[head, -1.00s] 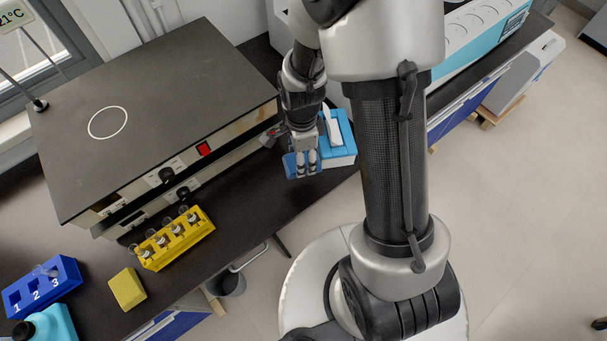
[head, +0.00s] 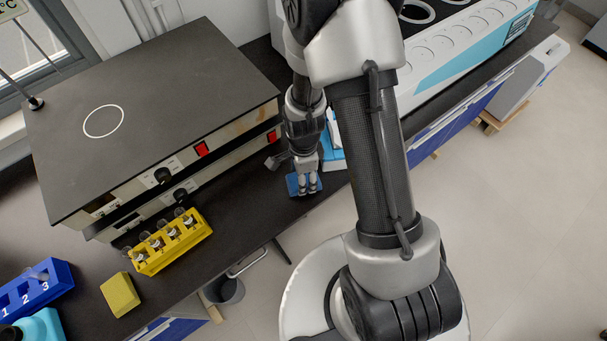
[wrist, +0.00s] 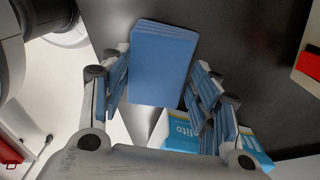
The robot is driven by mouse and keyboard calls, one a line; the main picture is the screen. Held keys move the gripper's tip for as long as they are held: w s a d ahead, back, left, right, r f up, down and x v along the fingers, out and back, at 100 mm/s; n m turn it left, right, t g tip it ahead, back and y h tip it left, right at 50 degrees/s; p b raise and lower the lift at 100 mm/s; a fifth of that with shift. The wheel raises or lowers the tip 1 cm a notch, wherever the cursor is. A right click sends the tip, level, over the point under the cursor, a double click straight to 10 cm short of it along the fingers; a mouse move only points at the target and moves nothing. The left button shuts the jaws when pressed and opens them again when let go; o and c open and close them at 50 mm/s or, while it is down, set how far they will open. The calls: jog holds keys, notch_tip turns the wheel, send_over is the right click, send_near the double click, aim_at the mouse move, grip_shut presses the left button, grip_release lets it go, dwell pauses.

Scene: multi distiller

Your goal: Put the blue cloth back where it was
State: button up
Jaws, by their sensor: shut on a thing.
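The blue cloth (head: 292,184) is a folded, flat rectangle near the front edge of the dark bench in the head view. My gripper (head: 308,186) reaches down over it and is shut on it. In the wrist view, the cloth (wrist: 160,62) lies between the two fingers of my gripper (wrist: 158,95), its layered edge at the top. The fingers stand on either side of it. Whether the cloth touches the bench or is just above it, I cannot tell.
A blue and white box (head: 333,152) stands just behind and right of my gripper, partly hidden by my arm. A black-topped hot plate unit (head: 160,110) is to the left. A yellow vial rack (head: 172,243) and yellow sponge (head: 120,295) lie nearer. Bench between is clear.

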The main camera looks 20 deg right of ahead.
jog(key=shift+f, duration=0.2)
jog(key=o, duration=1)
jog(key=shift+r, duration=0.15)
notch_tip(320, 180, up, 22)
jog(key=n+t+p, duration=0.1)
jog(key=n+p, duration=0.3)
jog(key=n, duration=0.1)
jog(key=s+r+n+t, duration=0.3)
jog(key=s+r+n, duration=1.1)
jog(key=s+r, duration=0.1)
jog(key=shift+r+t, duration=0.3)
jog(key=shift+r, duration=0.25)
